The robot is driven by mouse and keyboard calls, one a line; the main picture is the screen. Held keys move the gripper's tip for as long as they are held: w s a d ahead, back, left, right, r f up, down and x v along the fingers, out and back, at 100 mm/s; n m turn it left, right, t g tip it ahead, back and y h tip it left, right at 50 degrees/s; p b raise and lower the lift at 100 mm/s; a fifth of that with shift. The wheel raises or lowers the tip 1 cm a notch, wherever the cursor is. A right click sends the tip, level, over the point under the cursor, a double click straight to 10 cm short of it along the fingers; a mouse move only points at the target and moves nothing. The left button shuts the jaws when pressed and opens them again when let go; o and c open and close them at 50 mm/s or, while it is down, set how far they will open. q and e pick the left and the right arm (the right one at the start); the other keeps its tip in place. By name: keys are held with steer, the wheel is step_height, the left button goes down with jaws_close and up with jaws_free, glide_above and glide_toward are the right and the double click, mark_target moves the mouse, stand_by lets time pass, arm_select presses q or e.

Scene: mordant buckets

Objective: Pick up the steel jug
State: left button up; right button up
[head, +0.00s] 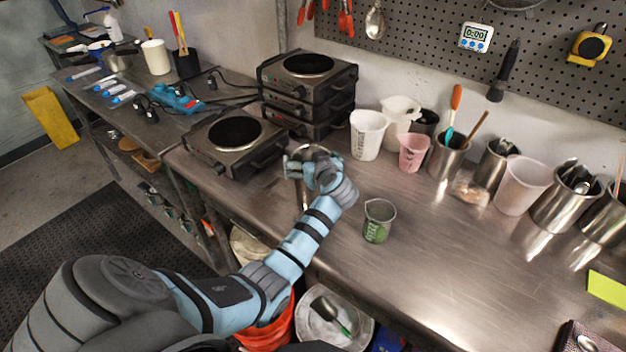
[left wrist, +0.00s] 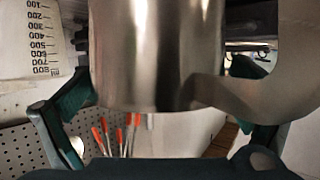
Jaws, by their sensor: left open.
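The steel jug (left wrist: 140,55) fills the middle of the left wrist view, shiny and smooth, with its broad curved handle (left wrist: 265,90) on the right. In the head view, only part of the jug (head: 316,151) shows behind my left gripper (head: 309,168), on the steel counter near the hot plates. My left gripper is open, with one finger on each side of the jug in the left wrist view (left wrist: 163,78). I cannot tell whether either finger touches it. My right gripper is not in view.
A small beaker of green liquid (head: 378,221) stands right of my left forearm. A single hot plate (head: 233,142) and a hot plate stack (head: 309,82) are left and behind. White jugs (head: 367,135), a pink cup (head: 413,153) and steel containers line the wall. The front-right counter is mostly clear.

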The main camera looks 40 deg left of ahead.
arm_select(q)
steer(key=shift+s+d+r, duration=0.1)
steer(key=shift+d+r, duration=0.15)
steer(key=shift+d, duration=0.05)
steer(key=c, duration=1.2)
steer(key=shift+a, duration=0.1)
steer(key=c, duration=0.7)
steer(key=shift+r, duration=0.15)
